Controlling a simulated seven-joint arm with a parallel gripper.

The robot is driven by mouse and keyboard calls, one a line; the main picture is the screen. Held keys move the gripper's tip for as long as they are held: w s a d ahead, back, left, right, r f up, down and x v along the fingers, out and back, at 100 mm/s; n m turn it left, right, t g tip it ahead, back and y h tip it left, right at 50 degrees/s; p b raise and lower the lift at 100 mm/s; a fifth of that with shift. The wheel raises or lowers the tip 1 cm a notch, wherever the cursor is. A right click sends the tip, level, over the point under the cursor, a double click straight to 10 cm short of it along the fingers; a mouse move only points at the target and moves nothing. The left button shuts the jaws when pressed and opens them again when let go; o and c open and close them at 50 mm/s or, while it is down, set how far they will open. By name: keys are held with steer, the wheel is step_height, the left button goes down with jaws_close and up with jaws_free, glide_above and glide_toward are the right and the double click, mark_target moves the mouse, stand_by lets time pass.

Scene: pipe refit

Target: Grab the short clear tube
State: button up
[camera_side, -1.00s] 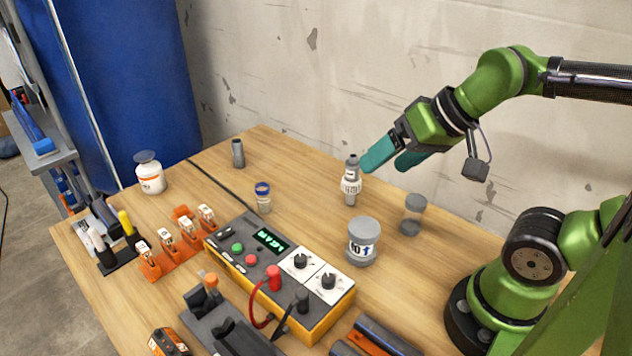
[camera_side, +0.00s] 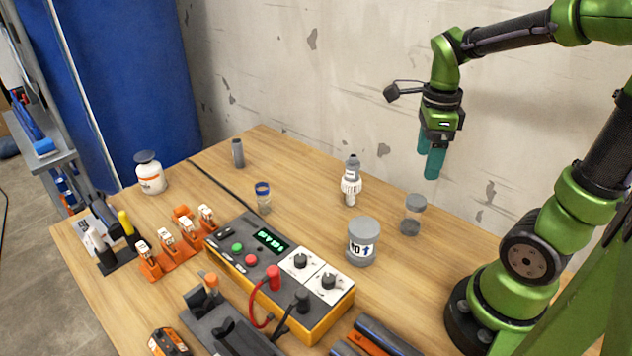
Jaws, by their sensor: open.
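Two small clear tubes stand upright on the wooden table. The shorter one, a clear tube with a dark blue top (camera_side: 263,198), stands behind the yellow-and-grey meter box. The other, a clear tube with grey ends (camera_side: 413,214), stands at the right, near the table's back edge. My gripper (camera_side: 428,164) has teal fingers pointing down. It is open and empty, in the air above and slightly right of the grey-ended tube, well apart from it. It is far to the right of the blue-topped tube.
A white-and-grey fitting (camera_side: 351,183) and a grey-lidded jar (camera_side: 362,243) stand near the grey-ended tube. The meter box (camera_side: 285,280) with cables fills the front middle. A grey cylinder (camera_side: 238,153) and white bottle (camera_side: 150,174) stand farther left. The wall rises behind the table.

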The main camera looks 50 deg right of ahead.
mark_target(412, 214)
step_height(412, 214, down, 11)
steer(key=shift+f, duration=0.15)
steer(key=shift+w+d+f, duration=0.1)
steer(key=shift+w+f, duration=0.05)
steer(key=shift+f, duration=1.25)
steer(key=shift+w+d+f, duration=0.1)
steer(key=shift+w+f, duration=0.05)
steer(key=shift+f, duration=1.25)
steer(key=c, duration=1.1)
steer(key=shift+r, duration=0.1)
steer(key=shift+c, duration=0.2)
